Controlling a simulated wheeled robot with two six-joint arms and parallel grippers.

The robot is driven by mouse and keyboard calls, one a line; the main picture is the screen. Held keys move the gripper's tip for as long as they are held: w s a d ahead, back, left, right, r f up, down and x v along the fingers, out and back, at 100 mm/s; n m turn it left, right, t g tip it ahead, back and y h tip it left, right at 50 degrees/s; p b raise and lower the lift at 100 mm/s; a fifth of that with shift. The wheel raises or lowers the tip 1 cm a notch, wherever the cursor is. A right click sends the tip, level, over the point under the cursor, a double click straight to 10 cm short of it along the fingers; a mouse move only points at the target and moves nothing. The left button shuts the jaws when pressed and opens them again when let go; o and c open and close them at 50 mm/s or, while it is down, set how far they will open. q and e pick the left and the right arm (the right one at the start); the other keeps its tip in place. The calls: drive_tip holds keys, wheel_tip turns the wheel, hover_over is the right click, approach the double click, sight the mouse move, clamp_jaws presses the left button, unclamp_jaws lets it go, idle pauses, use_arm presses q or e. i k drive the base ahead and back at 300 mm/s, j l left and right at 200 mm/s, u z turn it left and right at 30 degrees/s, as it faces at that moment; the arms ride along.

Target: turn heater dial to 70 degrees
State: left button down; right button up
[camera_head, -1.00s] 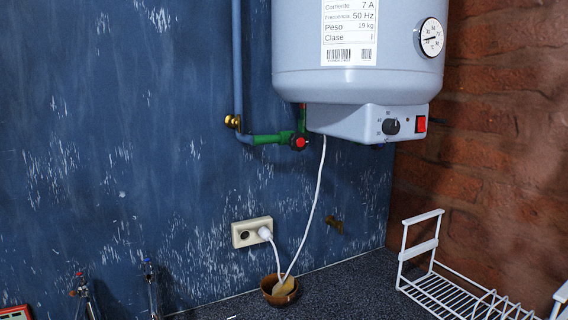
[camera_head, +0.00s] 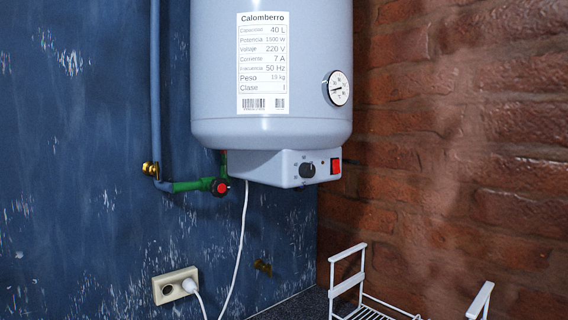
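The heater (camera_head: 215,90) is a pale grey cylinder on the wall at the upper middle, with a white label headed "Calomberro". Its control box sticks out at the bottom. The black dial (camera_head: 307,171) is on the front of that box, with small marks around it that are too small to read. A red switch (camera_head: 335,166) is to the right of the dial. A round white gauge (camera_head: 338,88) is on the heater's lower right side. Neither of my grippers is in view, and nothing touches the dial.
A green pipe with a red valve knob (camera_head: 221,187) is left of the control box. A white cable hangs below the box, and a socket (camera_head: 175,287) with a plug is at lower left. A white wire rack (camera_head: 347,285) stands at lower right. The space before the dial is clear.

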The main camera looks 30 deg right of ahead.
sight(306, 169)
drive_tip(key=k+l+z, duration=0.25)
drive_tip(key=k+l, duration=0.35)
drive_tip(key=l, duration=0.2)
drive_tip(key=z, duration=1.45)
